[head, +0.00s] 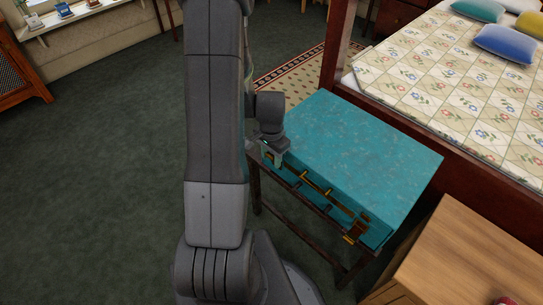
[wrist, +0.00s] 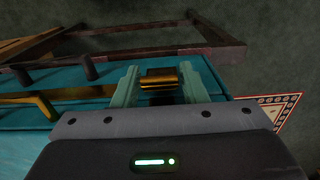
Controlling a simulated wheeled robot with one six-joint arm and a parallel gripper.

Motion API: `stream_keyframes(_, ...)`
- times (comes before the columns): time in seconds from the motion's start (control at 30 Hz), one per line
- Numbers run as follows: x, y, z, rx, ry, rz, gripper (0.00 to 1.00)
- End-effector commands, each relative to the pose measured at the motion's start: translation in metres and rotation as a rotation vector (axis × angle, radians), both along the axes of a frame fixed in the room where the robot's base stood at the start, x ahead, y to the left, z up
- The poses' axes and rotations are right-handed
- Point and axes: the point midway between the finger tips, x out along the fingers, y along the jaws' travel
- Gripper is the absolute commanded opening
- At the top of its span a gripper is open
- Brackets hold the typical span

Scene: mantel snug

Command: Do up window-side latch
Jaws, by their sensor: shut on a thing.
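A teal case (head: 365,150) lies flat on a dark wooden stand, and its lid looks down. A brass latch (wrist: 160,80) is between my fingertips at the left end of the case's front, the end towards the window sill. My gripper (wrist: 160,86) is shut on this latch; in the head view my gripper (head: 272,160) largely hides it. A second brass latch (head: 357,230) is at the right end of the front. A brass handle (head: 315,187) runs between them and also shows in the wrist view (wrist: 40,100). Whether the held latch is fastened cannot be told.
The dark stand rail (wrist: 130,52) runs close by the latch. A wooden cabinet (head: 475,265) stands at the lower right, near the case. A bed (head: 450,80) with cushions is behind. The green carpet (head: 90,170) at left is clear. A window sill (head: 70,17) is at upper left.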

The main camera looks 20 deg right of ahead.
Motion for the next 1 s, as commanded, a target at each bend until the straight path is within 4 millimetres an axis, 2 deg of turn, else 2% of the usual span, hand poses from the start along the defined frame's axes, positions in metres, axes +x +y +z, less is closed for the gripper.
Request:
stream_keyframes(0.3, 0.0022, -0.0063, 0.0038, 0.087, 0.037, -0.002, 0.0)
stream_keyframes(0.6, 0.0025, -0.0059, 0.0021, 0.093, 0.039, -0.001, 0.0)
stream_keyframes(0.63, 0.0025, -0.0059, 0.0021, 0.094, 0.038, 0.0, 0.45)
stream_keyframes(0.7, 0.0025, -0.0059, 0.0021, 0.093, 0.039, 0.0, 0.58)
stream_keyframes(0.73, 0.0025, -0.0059, 0.0021, 0.093, 0.039, 0.0, 0.61)
stream_keyframes(1.0, 0.0026, -0.006, 0.0028, 0.093, 0.039, 0.0, 0.61)
